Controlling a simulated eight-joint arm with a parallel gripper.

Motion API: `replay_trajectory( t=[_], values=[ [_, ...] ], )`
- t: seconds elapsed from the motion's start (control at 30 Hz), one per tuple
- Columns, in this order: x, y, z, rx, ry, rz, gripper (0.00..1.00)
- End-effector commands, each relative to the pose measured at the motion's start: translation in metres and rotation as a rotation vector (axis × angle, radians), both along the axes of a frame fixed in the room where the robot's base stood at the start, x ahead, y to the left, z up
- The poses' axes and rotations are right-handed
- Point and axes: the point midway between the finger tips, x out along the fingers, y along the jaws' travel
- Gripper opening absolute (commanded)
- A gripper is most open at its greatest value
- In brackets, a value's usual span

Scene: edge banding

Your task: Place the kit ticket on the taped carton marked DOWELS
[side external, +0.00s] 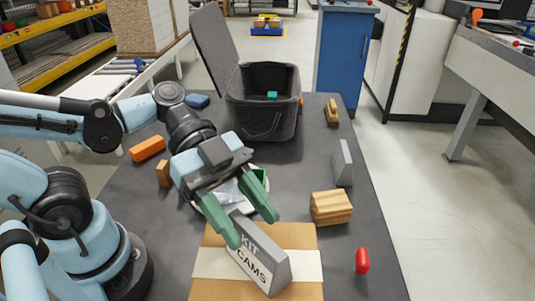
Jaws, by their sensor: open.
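A cardboard carton (305,237) with a pale tape band across it lies at the front of the dark table, cut off by the bottom edge. A grey block-shaped piece (275,262) with a pale face lettered KIT and CAMS rests on or just above the carton, tilted in the picture. It may be the kit ticket. I see no DOWELS marking. My gripper (254,230) has two green fingers, spread apart. Its fingertips are at the upper end of the lettered piece, one on either side in the picture; contact cannot be told.
A black bin (262,118) with its lid up stands behind. A wooden block (331,207), a red capsule-shaped piece (362,261) and a grey wedge (343,163) lie to the right. An orange block (147,149) lies left. A green-and-white item (259,177) is partly hidden behind my gripper.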

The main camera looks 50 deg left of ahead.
Motion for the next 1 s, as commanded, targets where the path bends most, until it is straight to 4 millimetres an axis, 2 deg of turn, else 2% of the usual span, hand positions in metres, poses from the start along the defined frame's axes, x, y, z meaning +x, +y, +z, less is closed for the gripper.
replay_trajectory(
  t=[0.4,0.73,0.87,1.0],
  values=[
    [0.001,0.053,0.029,0.001,0.0,0.006,0.52],
    [0.0,0.079,0.043,0.0,0.0,0.001,0.52],
    [0.002,0.082,0.04,0.025,0.03,0.026,0.52],
    [0.011,0.088,0.016,0.151,0.174,0.18,0.52]
  ],
)
